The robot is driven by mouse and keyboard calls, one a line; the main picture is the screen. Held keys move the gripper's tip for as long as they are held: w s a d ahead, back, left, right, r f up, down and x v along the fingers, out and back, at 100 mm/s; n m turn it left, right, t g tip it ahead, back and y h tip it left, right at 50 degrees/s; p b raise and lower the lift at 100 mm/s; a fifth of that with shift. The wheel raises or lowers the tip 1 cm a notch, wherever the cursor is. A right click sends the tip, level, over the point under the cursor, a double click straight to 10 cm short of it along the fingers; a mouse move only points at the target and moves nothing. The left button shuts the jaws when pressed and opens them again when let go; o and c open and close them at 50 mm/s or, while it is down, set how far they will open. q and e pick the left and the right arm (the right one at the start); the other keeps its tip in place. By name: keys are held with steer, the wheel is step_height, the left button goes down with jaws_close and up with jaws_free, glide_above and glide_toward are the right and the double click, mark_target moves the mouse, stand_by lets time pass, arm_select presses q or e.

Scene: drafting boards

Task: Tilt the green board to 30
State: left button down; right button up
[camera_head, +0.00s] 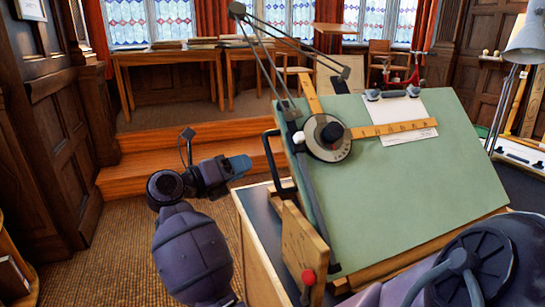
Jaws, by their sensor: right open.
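The green board (415,185) slopes on its stand, raised at the back, with its front edge low. Its exact angle cannot be read. A wooden side support (302,245) with a red knob (307,276) stands at its lower left, and a black handle-like bar (277,160) is at its left edge.
A jointed drafting arm with a round head (329,137) and wooden ruler (395,128) lies over the board. A white paper (405,110) is at its top. A lamp (525,40) stands at right. Carpet (120,240) is clear at left; a wooden step (145,180) lies behind.

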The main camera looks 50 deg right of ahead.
mark_target(271, 157)
steer(key=x, duration=0.9)
steer(key=shift+s+d, duration=0.1)
jaws_close()
